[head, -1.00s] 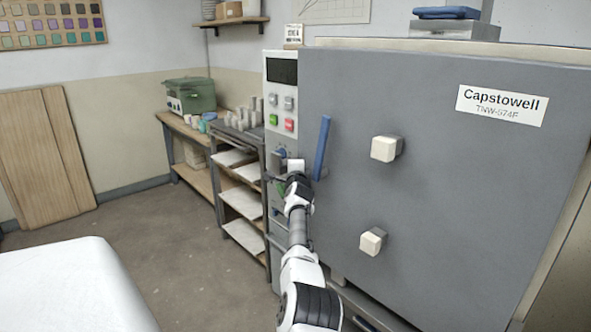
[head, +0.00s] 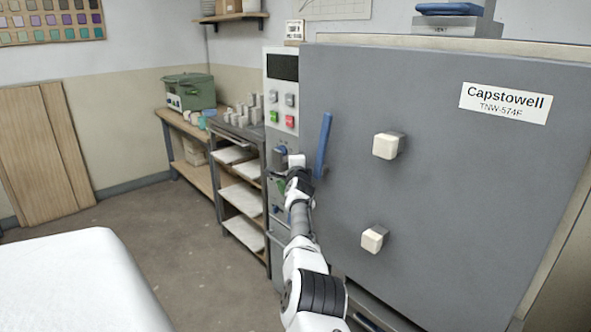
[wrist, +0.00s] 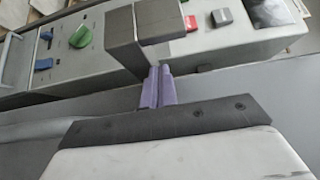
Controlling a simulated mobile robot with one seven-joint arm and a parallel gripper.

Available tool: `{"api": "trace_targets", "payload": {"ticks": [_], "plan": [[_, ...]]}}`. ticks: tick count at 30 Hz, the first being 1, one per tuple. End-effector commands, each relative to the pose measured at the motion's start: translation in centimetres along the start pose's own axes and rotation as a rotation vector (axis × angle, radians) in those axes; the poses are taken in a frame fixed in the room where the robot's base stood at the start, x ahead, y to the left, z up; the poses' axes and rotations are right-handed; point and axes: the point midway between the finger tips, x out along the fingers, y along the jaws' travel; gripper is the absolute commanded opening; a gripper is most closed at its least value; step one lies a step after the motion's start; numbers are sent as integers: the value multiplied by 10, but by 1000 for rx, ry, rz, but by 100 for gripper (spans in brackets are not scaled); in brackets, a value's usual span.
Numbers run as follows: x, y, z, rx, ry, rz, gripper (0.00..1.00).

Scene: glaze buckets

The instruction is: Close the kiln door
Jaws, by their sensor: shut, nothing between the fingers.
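The kiln door (head: 440,180) is a large grey panel with a "Capstowell" label and two pale square knobs, filling the right of the head view. Its left edge lies close to the control panel (head: 281,110); I cannot tell whether it sits fully flush. A blue handle (head: 323,146) stands upright near that edge. My gripper (head: 297,163) is just left of the handle, in front of the control panel, shut and empty. The handle is not clearly seen there.
The control panel carries green and red buttons and blue switches close to my gripper. A rack with white shelves (head: 240,197) stands left of the kiln. A white-topped surface (head: 75,275) fills the lower left. The floor between them is clear.

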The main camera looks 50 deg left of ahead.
Motion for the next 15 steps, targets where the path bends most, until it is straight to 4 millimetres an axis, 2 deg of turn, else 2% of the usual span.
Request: {"api": "trace_targets", "payload": {"ticks": [1, 8, 15], "plan": [[-1, -12, -14, 6, 22, -19, 0], [-8, -13, -10, 12, 18, -16, 0], [-24, -9, -14, 6, 22, -10, 0]]}}
